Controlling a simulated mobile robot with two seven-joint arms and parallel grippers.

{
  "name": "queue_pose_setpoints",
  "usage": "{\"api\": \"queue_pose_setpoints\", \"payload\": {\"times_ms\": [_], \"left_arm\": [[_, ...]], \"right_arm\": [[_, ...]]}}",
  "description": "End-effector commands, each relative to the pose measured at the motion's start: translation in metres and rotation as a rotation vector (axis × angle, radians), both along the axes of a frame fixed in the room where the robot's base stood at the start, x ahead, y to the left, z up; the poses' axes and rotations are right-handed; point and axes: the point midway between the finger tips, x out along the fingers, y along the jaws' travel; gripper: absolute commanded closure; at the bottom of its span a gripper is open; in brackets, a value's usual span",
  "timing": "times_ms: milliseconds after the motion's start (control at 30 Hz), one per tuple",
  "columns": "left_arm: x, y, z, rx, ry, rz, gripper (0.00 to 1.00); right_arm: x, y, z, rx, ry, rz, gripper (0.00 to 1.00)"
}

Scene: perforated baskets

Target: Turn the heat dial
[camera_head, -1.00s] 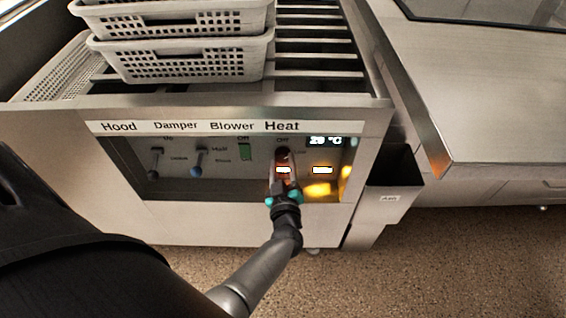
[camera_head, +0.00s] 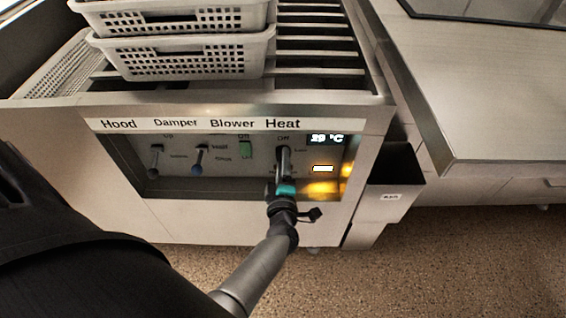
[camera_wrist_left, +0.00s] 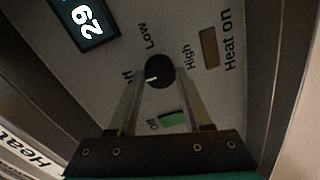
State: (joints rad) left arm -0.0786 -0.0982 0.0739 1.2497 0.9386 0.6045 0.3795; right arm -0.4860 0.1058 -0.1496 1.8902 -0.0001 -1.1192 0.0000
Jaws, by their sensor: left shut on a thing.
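The heat dial (camera_wrist_left: 158,72) is a round black knob with a white pointer mark, set in the control panel between the words Low and High. In the wrist view the pointer faces left, toward a partly hidden "Off" label. My left gripper (camera_wrist_left: 154,82) is shut on the dial, one finger on each side of it. In the head view my left gripper (camera_head: 284,165) reaches into the panel recess under the Heat label (camera_head: 282,124) and hides the dial. My right gripper is not in view.
A display (camera_head: 326,139) reads 29 °C, with a lit indicator (camera_head: 323,168) below it. Damper lever (camera_head: 200,158), hood lever (camera_head: 156,160) and green blower switch (camera_head: 246,150) sit to the left. White perforated baskets (camera_head: 185,60) stand on the rack above. A grey bin (camera_head: 388,205) hangs at right.

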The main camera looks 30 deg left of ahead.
Motion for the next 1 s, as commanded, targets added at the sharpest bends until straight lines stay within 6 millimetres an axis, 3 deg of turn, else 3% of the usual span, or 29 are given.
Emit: {"api": "queue_pose_setpoints", "payload": {"times_ms": [733,767,1000], "left_arm": [[0.0009,-0.0005,0.0003,-0.083,-0.05,-0.002,1.0],[0.0009,-0.0005,0.0003,-0.083,-0.05,-0.002,0.5],[0.0005,-0.0002,0.0003,-0.081,-0.049,-0.001,0.23]], "right_arm": [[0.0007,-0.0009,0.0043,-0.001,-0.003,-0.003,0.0],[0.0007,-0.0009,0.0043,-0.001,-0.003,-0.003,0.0],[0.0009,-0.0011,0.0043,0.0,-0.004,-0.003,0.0]]}}
